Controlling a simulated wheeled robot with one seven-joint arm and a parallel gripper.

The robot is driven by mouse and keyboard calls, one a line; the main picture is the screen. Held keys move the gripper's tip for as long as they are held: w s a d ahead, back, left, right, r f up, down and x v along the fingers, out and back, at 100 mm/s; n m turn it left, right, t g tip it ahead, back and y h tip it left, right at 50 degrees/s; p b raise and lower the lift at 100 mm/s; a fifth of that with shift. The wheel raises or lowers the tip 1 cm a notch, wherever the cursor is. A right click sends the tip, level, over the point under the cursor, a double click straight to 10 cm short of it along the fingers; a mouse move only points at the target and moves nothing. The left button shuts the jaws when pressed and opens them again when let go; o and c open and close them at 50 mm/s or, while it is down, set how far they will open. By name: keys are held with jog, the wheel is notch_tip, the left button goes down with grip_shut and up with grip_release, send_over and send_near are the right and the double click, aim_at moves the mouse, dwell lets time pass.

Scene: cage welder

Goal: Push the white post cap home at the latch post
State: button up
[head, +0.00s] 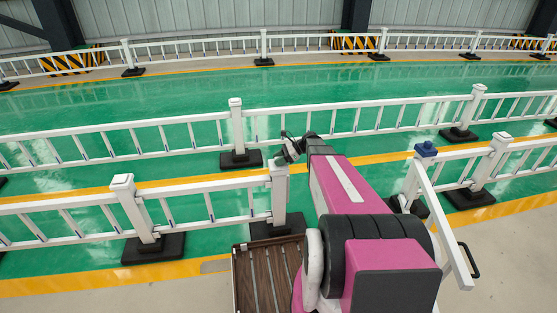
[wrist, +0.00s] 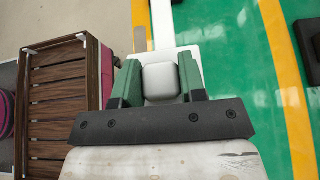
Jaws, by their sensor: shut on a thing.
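My gripper (wrist: 160,83) is shut on the white post cap (wrist: 160,82), with one green finger on each side of its raised block. The cap's wider white base (wrist: 185,54) shows around the fingers in the wrist view. In the head view my gripper (head: 288,148) is at the top of the white post (head: 279,198) at the end of the near left railing, which appears to be the latch post. My gripper hides much of that post's top. I cannot tell whether the cap is fully seated or has a gap under it.
A brown slatted wooden crate (wrist: 33,100) stands left of my gripper in the wrist view. A white gate (head: 443,215) swings open at right, beside a post with a blue top (head: 426,149). Another white railing (head: 130,139) runs behind across the green floor (head: 200,80).

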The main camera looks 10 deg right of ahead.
jog(key=shift+f, duration=0.2)
jog(key=o, duration=1)
